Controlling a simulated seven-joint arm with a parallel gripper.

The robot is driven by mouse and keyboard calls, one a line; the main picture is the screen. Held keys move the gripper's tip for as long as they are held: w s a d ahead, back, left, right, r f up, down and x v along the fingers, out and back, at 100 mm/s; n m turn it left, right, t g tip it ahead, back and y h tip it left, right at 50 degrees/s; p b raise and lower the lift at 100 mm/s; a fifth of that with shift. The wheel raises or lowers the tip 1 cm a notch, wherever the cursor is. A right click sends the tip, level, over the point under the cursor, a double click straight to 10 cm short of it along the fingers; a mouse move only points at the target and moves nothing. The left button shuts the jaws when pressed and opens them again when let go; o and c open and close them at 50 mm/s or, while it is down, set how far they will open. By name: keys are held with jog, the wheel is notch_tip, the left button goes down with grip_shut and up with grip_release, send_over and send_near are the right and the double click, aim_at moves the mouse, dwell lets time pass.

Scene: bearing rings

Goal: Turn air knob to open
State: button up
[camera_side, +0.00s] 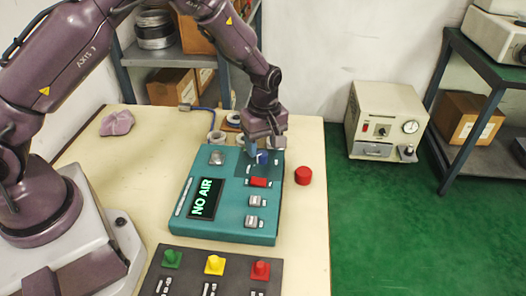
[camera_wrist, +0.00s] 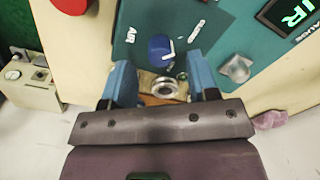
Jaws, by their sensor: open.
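The blue air knob (camera_side: 262,158) sits at the far end of the teal control panel (camera_side: 232,228), on a darker patch. In the wrist view the knob (camera_wrist: 160,47) has a white mark, with the label "AIR" to its left and another small label to its right. My gripper (camera_side: 263,148) is over this end of the panel, pointing down. In the wrist view my gripper (camera_wrist: 160,75) has its two blue fingers apart, with nothing held between them. The knob appears just beyond the fingertips; whether they touch it, I cannot tell. The panel's screen (camera_side: 201,199) reads "NO AIR".
A red switch (camera_side: 258,182) and grey knobs (camera_side: 253,221) are on the panel. A red cylinder (camera_side: 303,176) stands to its right. Metal rings (camera_side: 217,137) lie behind it. A dark box (camera_side: 205,270) with green, yellow and red buttons is in front.

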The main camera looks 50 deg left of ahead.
aim_at(262, 156)
jog(key=shift+f, duration=1.4)
jog(key=c, duration=0.9)
